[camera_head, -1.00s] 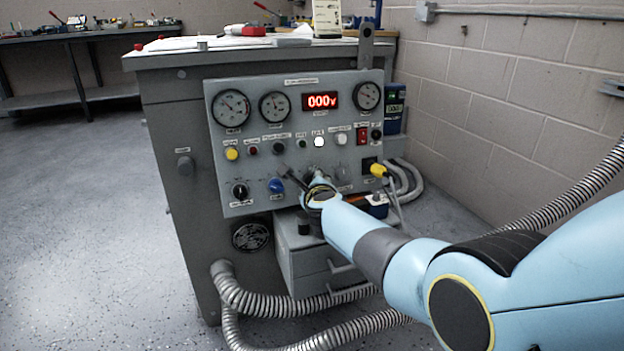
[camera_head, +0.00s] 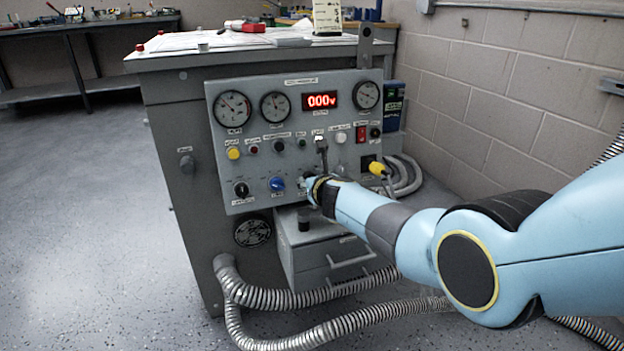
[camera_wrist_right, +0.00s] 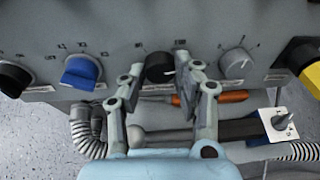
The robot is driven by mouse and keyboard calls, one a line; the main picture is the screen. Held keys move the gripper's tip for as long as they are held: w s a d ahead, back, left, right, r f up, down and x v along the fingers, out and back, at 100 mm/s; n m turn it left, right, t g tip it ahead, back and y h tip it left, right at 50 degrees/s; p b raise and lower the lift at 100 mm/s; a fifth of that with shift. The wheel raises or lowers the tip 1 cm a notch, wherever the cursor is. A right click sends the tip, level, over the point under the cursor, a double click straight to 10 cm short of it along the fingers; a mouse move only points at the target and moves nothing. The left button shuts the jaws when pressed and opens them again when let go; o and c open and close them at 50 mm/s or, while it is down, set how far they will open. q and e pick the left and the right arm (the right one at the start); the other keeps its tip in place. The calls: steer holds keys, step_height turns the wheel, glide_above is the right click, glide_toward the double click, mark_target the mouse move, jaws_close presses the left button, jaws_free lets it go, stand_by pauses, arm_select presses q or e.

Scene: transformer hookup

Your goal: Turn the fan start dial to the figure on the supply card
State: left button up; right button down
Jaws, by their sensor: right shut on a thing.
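A black dial (camera_wrist_right: 158,68) on the grey control panel (camera_head: 225,170) sits between the fingers of my right gripper (camera_wrist_right: 166,72) in the right wrist view. The gripper is shut on this dial. In the head view the right gripper (camera_head: 311,180) is at the panel's lower row and its wrist hides the dial. The dial's label is too small to read. A pale card (camera_head: 327,17) with print stands on top of the cabinet; its figure cannot be read. My left gripper is not in view.
A blue dial (camera_wrist_right: 82,71) and another black dial (camera_wrist_right: 14,78) lie to the left, a pale dial (camera_wrist_right: 236,63) to the right. An orange-handled tool (camera_wrist_right: 215,98) lies below. Ribbed hoses (camera_head: 300,340) cross the floor.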

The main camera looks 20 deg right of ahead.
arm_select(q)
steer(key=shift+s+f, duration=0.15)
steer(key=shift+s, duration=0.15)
arm_select(e)
steer(key=shift+f+m, duration=0.15)
steer(key=shift+m, duration=0.15)
steer(key=c, duration=1.1)
jaws_free()
steer(key=shift+o, duration=0.7)
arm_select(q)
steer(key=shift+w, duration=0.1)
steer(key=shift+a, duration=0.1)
